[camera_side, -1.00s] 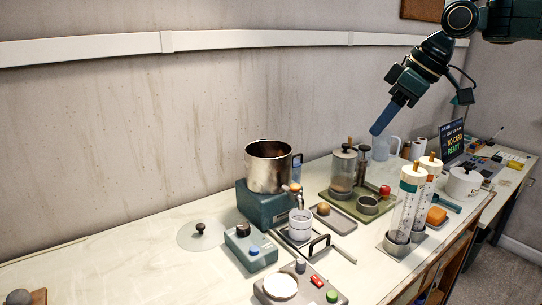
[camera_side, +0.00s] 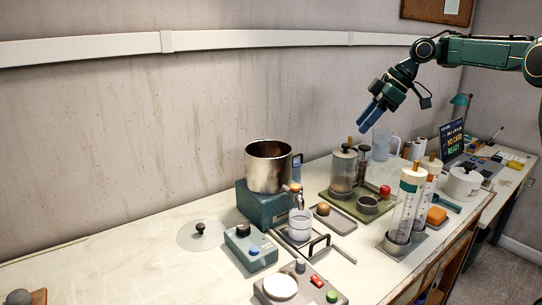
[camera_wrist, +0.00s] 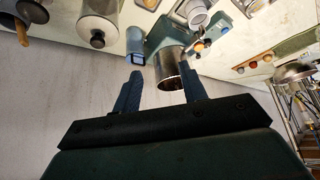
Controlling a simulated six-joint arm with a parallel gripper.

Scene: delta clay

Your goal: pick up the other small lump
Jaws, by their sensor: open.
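A small brown rounded lump (camera_side: 323,209) rests on a grey tray right of the white cup in the side view. I cannot tell which is the other small lump. My gripper (camera_side: 369,127) is open and empty, high above the back of the bench and well apart from both lumps. In the wrist view its blue fingers (camera_wrist: 163,82) are spread, with nothing between them.
A metal pot (camera_side: 269,167) stands on a teal box, with a white cup (camera_side: 300,224) in front. A plunger jar (camera_side: 343,170), clear cylinders (camera_side: 407,213) and a white lidded pot (camera_side: 463,182) crowd the right. The bench's left part (camera_side: 110,265) is mostly clear.

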